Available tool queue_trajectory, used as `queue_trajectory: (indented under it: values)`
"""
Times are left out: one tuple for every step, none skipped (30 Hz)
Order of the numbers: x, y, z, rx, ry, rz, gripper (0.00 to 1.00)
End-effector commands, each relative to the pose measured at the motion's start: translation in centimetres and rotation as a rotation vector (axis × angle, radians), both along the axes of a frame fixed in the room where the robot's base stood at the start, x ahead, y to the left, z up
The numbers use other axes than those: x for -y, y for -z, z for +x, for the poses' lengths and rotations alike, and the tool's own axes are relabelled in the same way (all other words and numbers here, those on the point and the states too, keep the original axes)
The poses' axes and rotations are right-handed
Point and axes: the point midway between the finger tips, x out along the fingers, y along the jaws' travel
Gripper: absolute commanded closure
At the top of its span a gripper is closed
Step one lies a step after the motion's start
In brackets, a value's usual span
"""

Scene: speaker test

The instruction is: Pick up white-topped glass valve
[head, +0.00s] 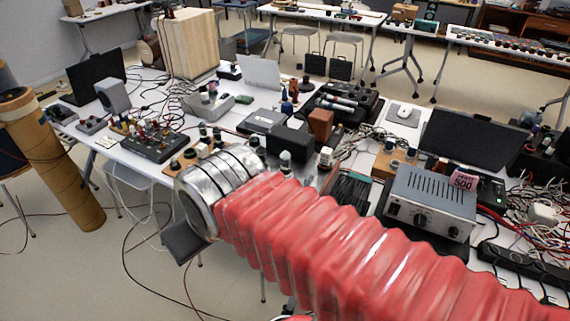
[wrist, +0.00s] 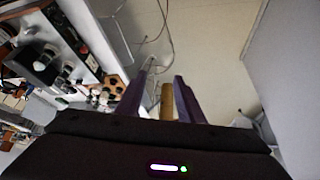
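Small upright pieces with pale tops stand on the white table behind my arm in the head view. One of them (head: 285,160) looks like a white-topped glass valve, but it is too small to be sure. My gripper (wrist: 163,78) shows two dark purple fingers set apart, pointing over the floor beside the table. A tan cylindrical thing (wrist: 167,101) shows between the fingers; I cannot tell whether it is near or far behind. In the head view my red sleeved arm hides part of the table, and only a dark piece of my gripper shows below the metal collar.
The white table (head: 131,101) is crowded with a mixer (head: 152,143), a grey metal box (head: 431,203), a dark monitor (head: 460,139) and loose cables. A cardboard tube (head: 62,170) stands at the left. Open floor lies in front of the table.

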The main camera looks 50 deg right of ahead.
Motion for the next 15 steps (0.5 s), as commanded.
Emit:
queue_trajectory:
  values:
    - [0.1,0.0,0.1,0.001,0.003,-0.002,0.62]
    - [0.3,0.0,0.2,0.003,0.006,-0.003,0.60]
    - [0.5,0.0,0.4,0.006,0.014,-0.007,0.57]
    - [0.8,0.1,0.7,0.011,0.022,-0.011,0.55]
    - [1.2,0.2,1.0,0.016,0.031,-0.017,0.53]
    - [2.0,0.3,1.5,0.024,0.045,-0.028,0.50]
    - [2.7,0.4,1.9,0.032,0.057,-0.038,0.50]
    - [3.5,0.5,2.5,0.043,0.072,-0.048,0.50]
    - [4.6,0.7,3.2,0.057,0.095,-0.064,0.50]
    - [5.5,0.8,3.8,0.069,0.113,-0.077,0.50]
    - [6.5,0.9,4.4,0.082,0.131,-0.091,0.50]
    - [7.9,1.1,5.2,0.099,0.156,-0.111,0.50]
    - [9.0,1.2,5.8,0.113,0.172,-0.127,0.50]
    - [10.1,1.4,6.3,0.127,0.190,-0.141,0.50]
    - [11.6,1.6,7.0,0.146,0.210,-0.161,0.50]
